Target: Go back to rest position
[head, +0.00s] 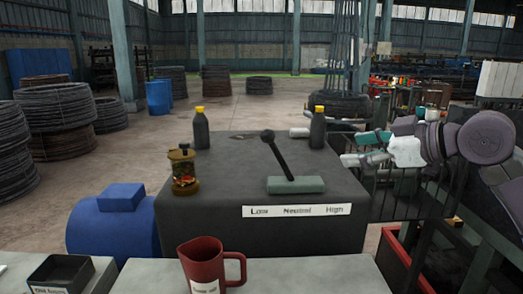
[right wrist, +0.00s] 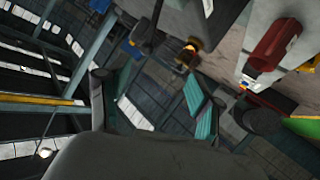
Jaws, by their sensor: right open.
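My right gripper (head: 352,149) is at the right of the head view, beside the right edge of the dark box (head: 225,215). Its fingers are apart with nothing seen between them; they also frame the right wrist view (right wrist: 152,90). A black lever (head: 278,155) rises from a green base (head: 296,185) on the box. It tilts left, towards the "Low" end of the label (head: 296,211), which reads Low, Neutral, High. The gripper is apart from the lever. My left gripper is not in view.
Two dark bottles with yellow caps (head: 201,128) (head: 318,127) and a brass lantern-like item (head: 184,170) stand on the box. A red mug (head: 207,265) and a black tray (head: 61,274) are in front. A blue motor-like drum (head: 112,225) sits at the left.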

